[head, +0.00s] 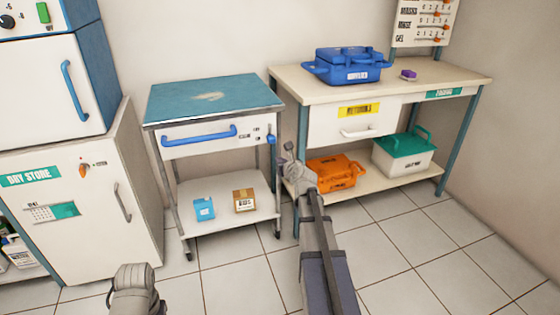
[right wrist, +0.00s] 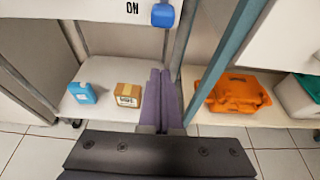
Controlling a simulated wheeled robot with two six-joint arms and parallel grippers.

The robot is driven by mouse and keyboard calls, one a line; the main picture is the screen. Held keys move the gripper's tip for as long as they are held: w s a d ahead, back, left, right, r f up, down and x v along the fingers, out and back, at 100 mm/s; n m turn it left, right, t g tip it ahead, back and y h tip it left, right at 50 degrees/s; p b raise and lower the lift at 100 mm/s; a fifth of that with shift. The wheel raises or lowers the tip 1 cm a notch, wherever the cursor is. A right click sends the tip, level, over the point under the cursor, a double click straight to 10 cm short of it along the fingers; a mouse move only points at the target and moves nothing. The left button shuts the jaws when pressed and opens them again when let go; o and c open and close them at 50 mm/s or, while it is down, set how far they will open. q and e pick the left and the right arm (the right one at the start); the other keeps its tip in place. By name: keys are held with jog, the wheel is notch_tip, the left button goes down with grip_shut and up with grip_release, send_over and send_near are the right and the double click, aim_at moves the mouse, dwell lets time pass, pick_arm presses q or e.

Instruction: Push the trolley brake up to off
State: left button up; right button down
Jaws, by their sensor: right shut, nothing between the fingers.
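The trolley (head: 215,97) has a teal top, a white drawer front with a blue handle and an open lower shelf. Its brake lever is a small blue tab (head: 271,139) at the right end of the drawer front. In the right wrist view the blue tab (right wrist: 163,15) is at the top edge, right of the word "ON". My right gripper (head: 289,152) is shut and empty, its purple fingers (right wrist: 160,72) pointing toward the trolley just below the tab, apart from it in the picture. My left gripper is not in view.
The trolley's lower shelf holds a blue box (head: 204,209) and a cardboard box (head: 244,200). Right of it, a bench (head: 440,75) carries a blue case (head: 348,68), with an orange case (head: 335,172) on its lower shelf. A white cabinet (head: 85,190) stands left. Tiled floor in front is clear.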

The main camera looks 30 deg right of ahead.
aim_at(271, 135)
jog(key=w+d+r+p, duration=0.1)
jog(key=w, duration=0.6)
jog(key=shift+w+d+r+p, duration=0.15)
jog(key=shift+w+d+p, duration=0.15)
jog(key=shift+d+p, duration=0.1)
notch_tip(271, 135, up, 5)
jog(key=p, duration=0.4)
jog(key=shift+p, duration=0.35)
jog(key=shift+f, duration=0.25)
jog(key=shift+f, duration=0.1)
